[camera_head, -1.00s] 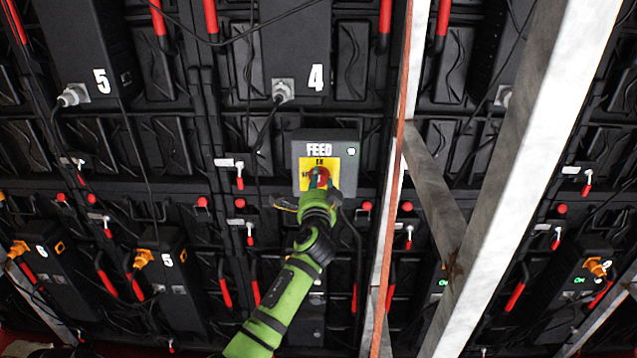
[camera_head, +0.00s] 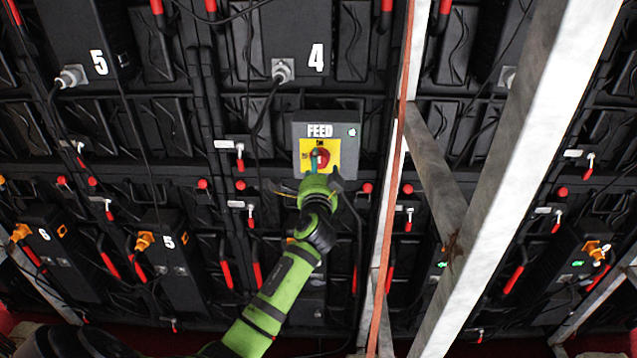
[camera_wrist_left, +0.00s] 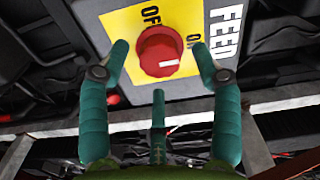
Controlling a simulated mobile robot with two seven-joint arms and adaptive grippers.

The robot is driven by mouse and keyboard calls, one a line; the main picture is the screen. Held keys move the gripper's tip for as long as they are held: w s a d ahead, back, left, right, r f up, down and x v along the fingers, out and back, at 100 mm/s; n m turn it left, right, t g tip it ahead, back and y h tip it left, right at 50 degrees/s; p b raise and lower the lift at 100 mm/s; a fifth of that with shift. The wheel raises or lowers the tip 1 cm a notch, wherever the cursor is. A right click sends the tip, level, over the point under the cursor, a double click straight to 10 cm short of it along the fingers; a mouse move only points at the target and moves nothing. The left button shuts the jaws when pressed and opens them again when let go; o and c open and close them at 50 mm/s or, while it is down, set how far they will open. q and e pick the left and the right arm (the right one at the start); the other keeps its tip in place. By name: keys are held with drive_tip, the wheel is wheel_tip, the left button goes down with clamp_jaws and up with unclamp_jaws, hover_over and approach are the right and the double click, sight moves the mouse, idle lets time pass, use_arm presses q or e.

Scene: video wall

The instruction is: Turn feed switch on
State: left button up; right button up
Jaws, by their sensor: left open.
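The grey FEED box (camera_head: 348,150) is on the wall at centre, with a yellow plate (camera_head: 335,146) and a small pale-green light at its upper right. Its round red knob (camera_head: 323,157) also shows in the left wrist view (camera_wrist_left: 158,48). There, the plate has OFF at the left and ON at the right. A white mark on the knob lies toward the right. My left gripper (camera_head: 325,166) is open just in front of the knob. In the wrist view its teal fingers (camera_wrist_left: 160,78) stand around the knob, with no clear contact. My right gripper is not in view.
A pale steel beam (camera_head: 510,190) and an upright post (camera_head: 395,150) with an orange cable stand right of the box. Black boxes marked 4 (camera_head: 316,58) and 5 (camera_head: 100,62), hanging cables and several red handles surround it.

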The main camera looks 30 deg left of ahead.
use_arm(q)
drive_tip(key=v, duration=1)
drive_tip(key=shift+s, duration=0.2)
drive_tip(key=shift+d, duration=0.1)
